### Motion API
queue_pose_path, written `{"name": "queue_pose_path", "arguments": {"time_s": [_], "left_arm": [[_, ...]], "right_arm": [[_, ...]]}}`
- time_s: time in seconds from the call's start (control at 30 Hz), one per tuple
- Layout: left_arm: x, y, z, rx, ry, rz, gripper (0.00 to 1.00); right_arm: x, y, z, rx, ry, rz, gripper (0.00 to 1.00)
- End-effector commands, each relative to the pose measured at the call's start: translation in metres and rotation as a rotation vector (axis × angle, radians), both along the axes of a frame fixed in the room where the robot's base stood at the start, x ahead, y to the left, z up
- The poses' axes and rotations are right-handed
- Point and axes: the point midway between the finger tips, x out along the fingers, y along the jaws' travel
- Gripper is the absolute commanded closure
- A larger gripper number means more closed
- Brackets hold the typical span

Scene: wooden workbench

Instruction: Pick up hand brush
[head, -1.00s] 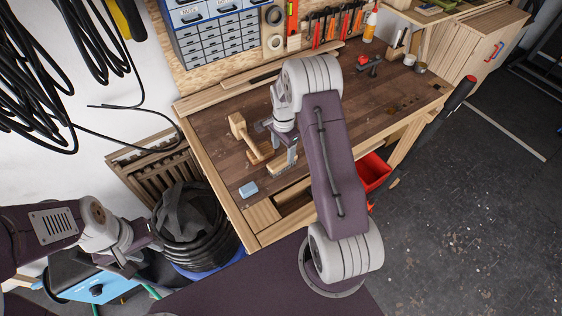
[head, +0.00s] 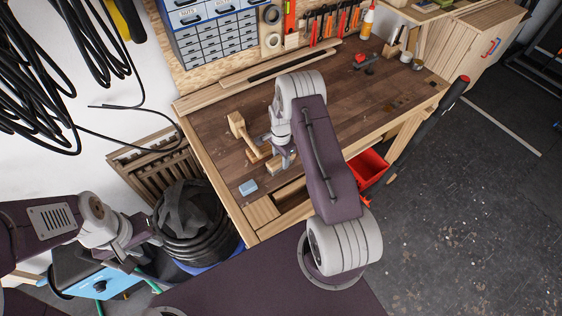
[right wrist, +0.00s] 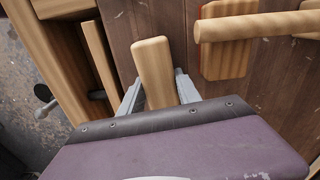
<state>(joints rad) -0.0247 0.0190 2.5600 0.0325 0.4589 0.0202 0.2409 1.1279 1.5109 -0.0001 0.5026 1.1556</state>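The hand brush is a pale wooden piece (head: 275,165) near the left front of the workbench, partly covered by my right gripper (head: 283,158). In the right wrist view a rounded wooden handle (right wrist: 154,65) lies between the two grey fingers of my right gripper (right wrist: 160,88). The fingers stand apart on either side of it, with a small gap visible at the left one. The bristles are hidden there. My left gripper (head: 130,262) hangs low at the left, away from the bench; its finger opening is unclear.
A wooden mallet (head: 240,130) lies close beside the brush; it also shows in the right wrist view (right wrist: 245,28). A light blue block (head: 248,188) lies near the bench (head: 215,150) corner. A red bin (head: 368,168) is at the front edge. The bench's right part is mostly clear.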

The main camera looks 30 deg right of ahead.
Motion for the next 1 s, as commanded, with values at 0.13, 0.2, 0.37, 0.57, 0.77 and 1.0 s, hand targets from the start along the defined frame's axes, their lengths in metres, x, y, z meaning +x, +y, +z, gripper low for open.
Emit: {"name": "queue_pose_path", "arguments": {"time_s": [0.13,0.2,0.37,0.57,0.77,1.0], "left_arm": [[0.000,0.000,0.000,0.000,0.000,0.000,0.64],[0.000,0.000,0.000,0.000,0.000,0.000,0.64],[0.000,0.000,-0.001,0.000,0.000,0.000,0.64],[0.000,0.000,-0.011,0.000,0.000,0.000,0.64],[0.000,0.000,-0.023,0.000,0.000,0.000,0.64],[0.000,0.000,-0.036,0.000,0.000,0.000,0.64]], "right_arm": [[0.000,0.000,0.000,0.000,0.000,0.000,1.00],[0.000,0.000,0.001,0.000,0.000,0.000,1.00],[0.001,0.000,0.002,0.000,-0.001,0.000,1.00],[0.001,0.000,0.023,-0.001,-0.004,0.000,1.00],[-0.026,-0.012,0.055,-0.001,-0.001,-0.004,1.00],[-0.075,-0.035,0.089,-0.001,-0.003,-0.005,1.00]]}}
